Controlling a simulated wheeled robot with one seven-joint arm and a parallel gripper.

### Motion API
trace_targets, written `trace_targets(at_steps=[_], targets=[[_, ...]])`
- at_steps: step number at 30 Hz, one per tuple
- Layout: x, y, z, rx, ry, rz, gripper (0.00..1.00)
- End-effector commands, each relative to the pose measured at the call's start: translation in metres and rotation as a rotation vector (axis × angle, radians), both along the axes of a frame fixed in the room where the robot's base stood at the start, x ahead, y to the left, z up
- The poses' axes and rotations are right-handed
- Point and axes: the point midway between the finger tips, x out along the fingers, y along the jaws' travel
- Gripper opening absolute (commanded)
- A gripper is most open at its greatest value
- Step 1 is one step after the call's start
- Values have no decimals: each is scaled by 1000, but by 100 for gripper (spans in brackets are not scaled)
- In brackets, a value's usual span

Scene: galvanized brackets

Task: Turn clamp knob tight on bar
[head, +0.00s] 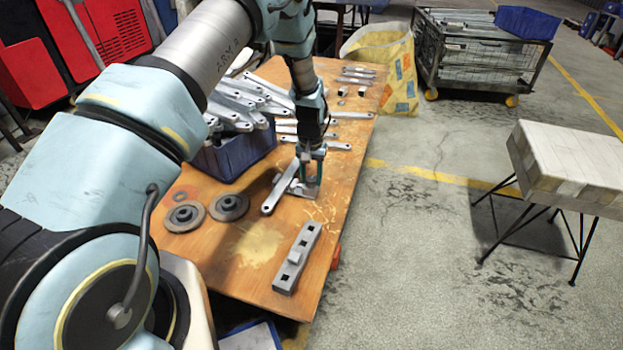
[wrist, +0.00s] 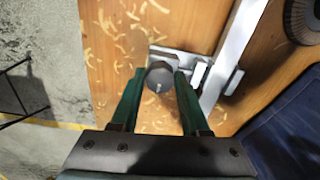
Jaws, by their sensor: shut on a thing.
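In the wrist view a round dark grey knob (wrist: 160,77) sits between the two green fingers of my gripper (wrist: 157,85), which is shut on it. The knob belongs to a clamp (wrist: 178,58) of pale metal that lies against a long flat metal bar (wrist: 232,50). In the head view my gripper (head: 312,160) points down onto the clamp (head: 308,190) on the wooden table. The bar (head: 279,187) lies slantwise just left of it. The fingers partly hide the knob and clamp in the head view.
A grey block with square holes (head: 298,257) lies near the table's front right edge. Two dark discs (head: 228,206) lie at left. A blue bin (head: 232,155) heaped with metal brackets (head: 238,100) stands behind. More brackets lie at the back. The table (head: 310,215) is bare around the block.

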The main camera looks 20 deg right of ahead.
Motion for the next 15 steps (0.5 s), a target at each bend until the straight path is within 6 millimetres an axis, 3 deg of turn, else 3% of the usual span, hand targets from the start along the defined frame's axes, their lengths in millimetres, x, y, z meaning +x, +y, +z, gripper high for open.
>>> trace_targets(at_steps=[9, 15], targets=[[0, 0, 0, 0, 0, -36, 0], [1, 1, 1, -2, 1, -400, 0]])
